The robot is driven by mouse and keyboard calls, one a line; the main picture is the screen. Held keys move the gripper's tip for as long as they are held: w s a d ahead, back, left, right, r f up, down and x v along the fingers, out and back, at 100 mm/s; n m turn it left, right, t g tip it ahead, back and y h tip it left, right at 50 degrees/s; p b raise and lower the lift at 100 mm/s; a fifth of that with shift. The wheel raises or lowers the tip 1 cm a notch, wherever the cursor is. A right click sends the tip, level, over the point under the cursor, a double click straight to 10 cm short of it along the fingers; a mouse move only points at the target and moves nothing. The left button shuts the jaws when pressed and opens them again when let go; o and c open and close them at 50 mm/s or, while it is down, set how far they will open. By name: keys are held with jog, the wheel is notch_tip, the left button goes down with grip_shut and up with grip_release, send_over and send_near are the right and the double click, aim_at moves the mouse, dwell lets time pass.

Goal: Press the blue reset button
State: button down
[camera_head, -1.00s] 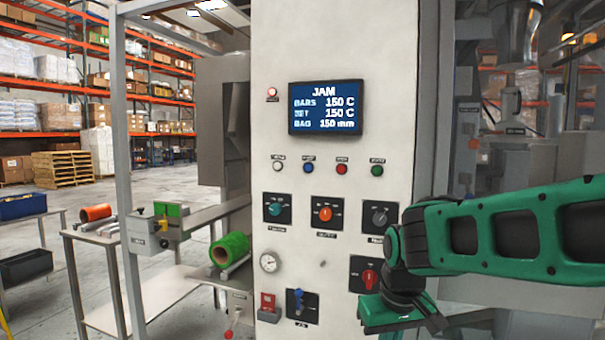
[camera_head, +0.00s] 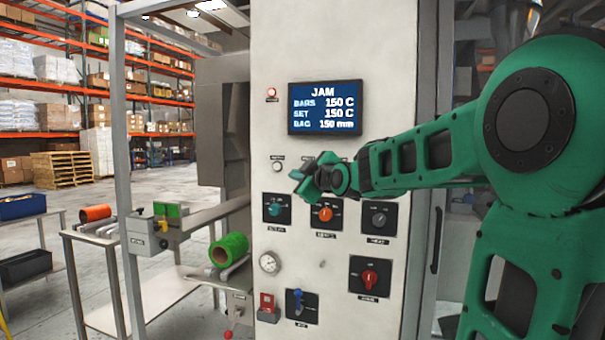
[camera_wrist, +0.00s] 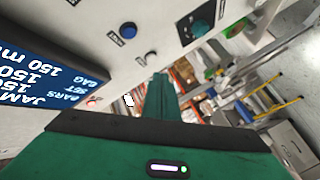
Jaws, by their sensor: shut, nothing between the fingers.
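The blue button (camera_wrist: 128,29) shows in the wrist view on the pale panel face, beside a small label. In the head view my gripper and arm cover the row where it sits. My gripper (camera_head: 309,181) is in front of the panel at the button row, just above the selector knobs, pointing left. In the wrist view its green fingers (camera_wrist: 159,98) are shut with nothing between them. The button is clear of the fingers, above and left of them in that view.
A white button (camera_head: 278,167) is left of my gripper. The teal knob (camera_head: 275,209) and orange knob (camera_head: 324,213) are just below it. A screen (camera_head: 326,107) reading JAM is above. A red lamp (camera_head: 271,92) is at upper left.

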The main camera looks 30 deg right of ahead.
jog(key=shift+w+r, duration=0.1)
jog(key=shift+r, duration=0.2)
jog(key=w+d, duration=0.5)
jog(key=d, duration=0.2)
jog(key=shift+w, duration=0.2)
dwell(0.3)
dwell(2.0)
jog(key=shift+w+d, duration=0.25)
jog(key=shift+d, duration=0.05)
